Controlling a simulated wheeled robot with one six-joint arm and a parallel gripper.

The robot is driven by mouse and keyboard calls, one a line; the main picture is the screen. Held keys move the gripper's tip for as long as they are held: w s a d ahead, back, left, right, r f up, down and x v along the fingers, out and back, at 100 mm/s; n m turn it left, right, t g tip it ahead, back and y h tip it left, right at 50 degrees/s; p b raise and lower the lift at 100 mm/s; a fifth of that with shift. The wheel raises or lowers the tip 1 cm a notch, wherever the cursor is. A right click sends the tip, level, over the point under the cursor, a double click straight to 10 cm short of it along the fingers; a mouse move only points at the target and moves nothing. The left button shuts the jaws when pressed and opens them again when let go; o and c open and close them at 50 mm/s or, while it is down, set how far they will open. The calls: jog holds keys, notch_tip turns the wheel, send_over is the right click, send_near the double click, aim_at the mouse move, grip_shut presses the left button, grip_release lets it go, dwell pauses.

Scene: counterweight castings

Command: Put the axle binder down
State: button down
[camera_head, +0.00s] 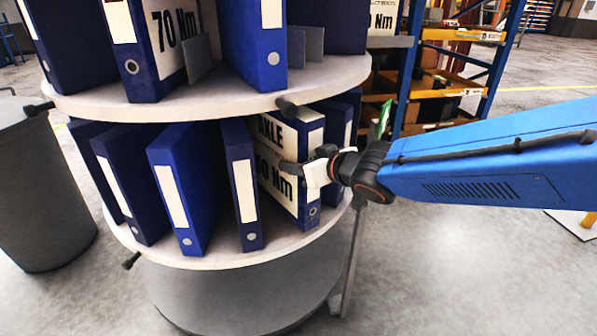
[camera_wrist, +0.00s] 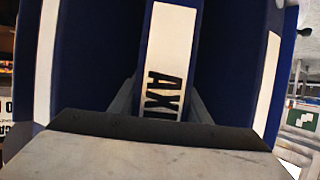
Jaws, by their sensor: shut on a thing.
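The axle binder (camera_head: 291,200) is blue with a white side panel lettered "AXLE" and "Nm". It stands upright among other binders on the lower tier (camera_head: 292,240) of a round rack, in the head view. My gripper (camera_head: 303,170) reaches in from the right and is shut on the axle binder near its outer edge. In the wrist view the binder's spine label (camera_wrist: 170,55) reads "AXL", with a finger of my gripper (camera_wrist: 165,108) on each side. I cannot tell whether its base rests on the tier.
Blue binders (camera_head: 185,190) stand left of the axle binder, and another (camera_head: 338,125) stands behind it. The upper tier (camera_head: 215,90) with more binders overhangs close above. A grey bin (camera_head: 45,200) stands at left. Blue racking (camera_head: 410,75) is behind. Open floor lies at right.

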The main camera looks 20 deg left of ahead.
jog(key=shift+f, duration=1.3)
jog(key=c, duration=1)
grip_release()
jog(key=shift+f, duration=0.1)
jog(key=shift+v, duration=6.1)
